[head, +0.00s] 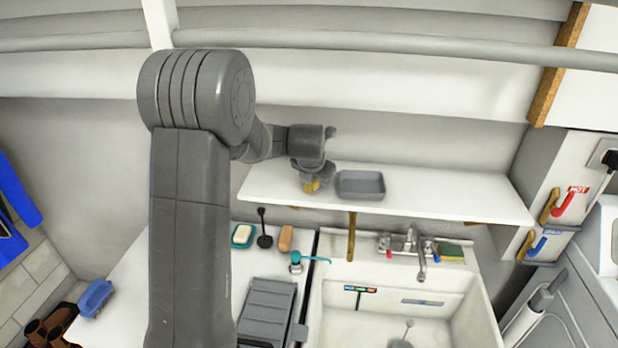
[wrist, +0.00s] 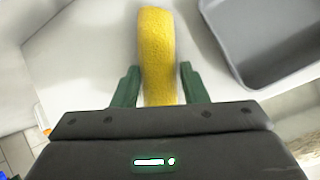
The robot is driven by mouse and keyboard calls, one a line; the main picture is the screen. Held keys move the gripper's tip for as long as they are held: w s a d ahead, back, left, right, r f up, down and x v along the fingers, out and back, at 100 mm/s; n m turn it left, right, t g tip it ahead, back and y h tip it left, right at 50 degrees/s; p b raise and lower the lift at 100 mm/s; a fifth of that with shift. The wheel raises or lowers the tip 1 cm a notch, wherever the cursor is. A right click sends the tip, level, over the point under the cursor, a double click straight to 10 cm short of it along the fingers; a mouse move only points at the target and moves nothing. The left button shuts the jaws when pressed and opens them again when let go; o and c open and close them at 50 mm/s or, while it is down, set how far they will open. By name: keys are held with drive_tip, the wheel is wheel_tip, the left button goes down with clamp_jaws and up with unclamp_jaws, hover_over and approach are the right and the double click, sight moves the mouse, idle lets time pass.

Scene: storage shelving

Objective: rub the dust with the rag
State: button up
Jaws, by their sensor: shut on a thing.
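My gripper (wrist: 158,88) is shut on a yellow rag (wrist: 155,45), which sticks out beyond the green fingers in the wrist view. In the head view my gripper (head: 310,180) is low over the white shelf (head: 440,199), with a small yellow bit of the rag (head: 311,187) showing beneath it. I cannot tell whether the rag touches the shelf. I cannot make out any dust on the shelf; my gripper and arm hide part of its left side.
A grey tray (head: 361,185) stands on the shelf just right of my gripper; it also shows at upper right in the wrist view (wrist: 262,82). Below are a sink (head: 335,305) with a tap (head: 421,262) and a counter with small items. The shelf's right part is clear.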

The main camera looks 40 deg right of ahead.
drive_tip(key=shift+w+a+f+b, duration=0.2)
drive_tip(key=shift+w+a+b, duration=0.65)
drive_tip(key=shift+w+a, duration=0.85)
drive_tip(key=shift+w+a+r+b, duration=0.1)
drive_tip(key=shift+w+a, duration=0.5)
drive_tip(key=shift+w, duration=0.25)
drive_tip(key=shift+w+a+r+b, duration=0.1)
drive_tip(key=shift+w+a, duration=0.45)
drive_tip(key=shift+w, duration=0.3)
drive_tip(key=shift+w+a+r+b, duration=0.1)
drive_tip(key=shift+w+a, duration=0.5)
drive_tip(key=shift+w, duration=0.25)
drive_tip(key=shift+w+a+f, duration=0.2)
drive_tip(key=shift+w+a, duration=0.9)
drive_tip(key=shift+w, duration=0.25)
drive_tip(key=shift+w+a+r, duration=0.1)
drive_tip(key=shift+w+a, duration=0.45)
drive_tip(key=shift+w, duration=0.2)
drive_tip(key=shift+w+a, duration=0.55)
drive_tip(key=shift+w, duration=0.15)
drive_tip(key=shift+r, duration=0.15)
wheel_tip(320, 180, up, 4)
drive_tip(key=shift+f+p, duration=0.2)
drive_tip(key=shift+p, duration=1.05)
drive_tip(key=shift+r, duration=1.15)
drive_tip(key=shift+d+r, duration=0.1)
